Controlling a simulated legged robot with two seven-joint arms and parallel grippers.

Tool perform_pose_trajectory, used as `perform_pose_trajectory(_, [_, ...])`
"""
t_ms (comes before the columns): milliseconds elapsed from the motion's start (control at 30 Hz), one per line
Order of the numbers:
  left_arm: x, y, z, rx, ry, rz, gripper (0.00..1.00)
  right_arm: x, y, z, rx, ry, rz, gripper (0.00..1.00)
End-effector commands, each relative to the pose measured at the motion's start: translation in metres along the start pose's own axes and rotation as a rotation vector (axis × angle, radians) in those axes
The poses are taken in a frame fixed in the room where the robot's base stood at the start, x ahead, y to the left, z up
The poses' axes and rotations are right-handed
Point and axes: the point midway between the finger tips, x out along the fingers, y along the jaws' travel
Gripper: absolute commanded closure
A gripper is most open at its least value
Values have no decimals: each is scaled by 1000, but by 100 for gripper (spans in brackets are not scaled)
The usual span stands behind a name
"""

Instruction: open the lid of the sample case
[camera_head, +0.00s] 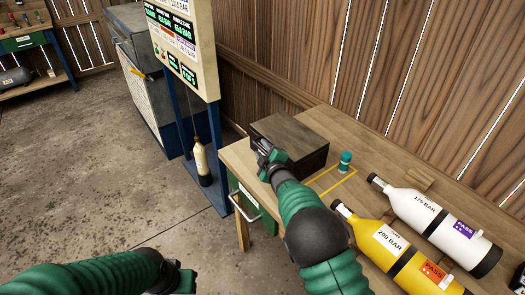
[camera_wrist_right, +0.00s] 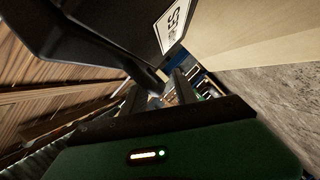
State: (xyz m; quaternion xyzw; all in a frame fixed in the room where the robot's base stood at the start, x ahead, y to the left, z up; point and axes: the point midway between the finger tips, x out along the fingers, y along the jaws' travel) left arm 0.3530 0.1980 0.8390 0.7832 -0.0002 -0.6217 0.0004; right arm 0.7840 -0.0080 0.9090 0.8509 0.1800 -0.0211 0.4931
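The sample case is a dark, closed box (camera_head: 298,138) on the wooden bench, its lid down. In the right wrist view its dark side (camera_wrist_right: 95,28) fills the upper left, with a white label on it. My right gripper (camera_head: 260,146) is at the case's near left edge. Its fingertips (camera_wrist_right: 160,92) look apart in the right wrist view, with a dark edge of the case close to them. I cannot tell whether they touch it. My left gripper (camera_head: 182,278) shows only in part at the bottom of the head view, away from the bench.
A small teal bottle (camera_head: 345,161) stands right of the case by a yellow outline. A white cylinder (camera_head: 430,217) and a yellow cylinder (camera_head: 395,250) lie at the right. A display panel (camera_head: 185,50) stands behind left.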

Motion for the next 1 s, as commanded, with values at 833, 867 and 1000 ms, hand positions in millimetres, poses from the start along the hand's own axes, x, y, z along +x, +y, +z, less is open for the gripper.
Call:
perform_pose_trajectory(833, [0,0,0,0,0,0,64,1,-2,0,0,-1,-3,100])
perform_pose_trajectory(867, [0,0,0,0,0,0,64,1,-2,0,0,-1,-3,100])
perform_pose_trajectory(1000, [0,0,0,0,0,0,64,1,-2,0,0,-1,-4,100])
